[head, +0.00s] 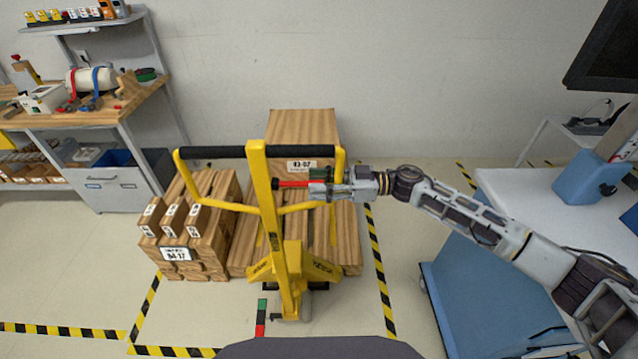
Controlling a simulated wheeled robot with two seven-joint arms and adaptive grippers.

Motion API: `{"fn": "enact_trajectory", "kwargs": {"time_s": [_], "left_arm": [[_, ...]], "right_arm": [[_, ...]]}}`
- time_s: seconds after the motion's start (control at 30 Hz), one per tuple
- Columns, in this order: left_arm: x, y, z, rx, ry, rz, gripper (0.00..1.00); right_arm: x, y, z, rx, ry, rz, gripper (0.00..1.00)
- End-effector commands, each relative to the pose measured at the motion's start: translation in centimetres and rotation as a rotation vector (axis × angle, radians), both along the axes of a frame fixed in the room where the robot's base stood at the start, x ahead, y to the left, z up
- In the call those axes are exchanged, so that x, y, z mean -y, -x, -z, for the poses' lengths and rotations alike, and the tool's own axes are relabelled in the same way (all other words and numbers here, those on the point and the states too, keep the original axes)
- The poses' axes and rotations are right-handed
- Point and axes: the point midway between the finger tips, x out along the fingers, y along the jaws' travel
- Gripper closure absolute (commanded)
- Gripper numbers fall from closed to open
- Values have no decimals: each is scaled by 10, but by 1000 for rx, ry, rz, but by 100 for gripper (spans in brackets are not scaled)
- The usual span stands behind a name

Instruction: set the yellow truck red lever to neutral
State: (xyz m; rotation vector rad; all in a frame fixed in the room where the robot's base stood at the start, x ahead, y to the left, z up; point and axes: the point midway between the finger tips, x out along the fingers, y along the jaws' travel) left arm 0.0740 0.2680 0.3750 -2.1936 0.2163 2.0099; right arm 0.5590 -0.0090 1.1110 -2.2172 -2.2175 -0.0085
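The yellow truck (268,215) is a pallet truck standing upright in front of me, with a black grip bar across its handle top. Its red lever (293,184) sticks out to the right from the handle column, just below the bar. My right gripper (318,186) comes in from the right at the lever's outer end. Its fingers overlap the lever's tip, but the view is too small to tell whether they are closed on it. My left gripper is not in view.
Wooden crates (190,250) stand left of the truck, and a wooden box (302,125) stands behind it. Striped floor tape (378,265) marks the bay. A workbench (118,112) is at the left; a white table (530,190) and blue cabinet (455,300) are at the right.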

Motion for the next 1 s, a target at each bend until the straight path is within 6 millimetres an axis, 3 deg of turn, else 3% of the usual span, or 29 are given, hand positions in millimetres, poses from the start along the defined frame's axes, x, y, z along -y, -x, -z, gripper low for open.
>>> {"fn": "enact_trajectory", "kwargs": {"time_s": [0.27, 0.8, 1.0], "left_arm": [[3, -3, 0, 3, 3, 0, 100], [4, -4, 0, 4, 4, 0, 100], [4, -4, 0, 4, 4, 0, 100]], "right_arm": [[18, -1, 1, -1, 1, 2, 61], [94, -1, 1, 0, 2, 2, 61], [113, 0, 1, -1, 0, 1, 61]]}}
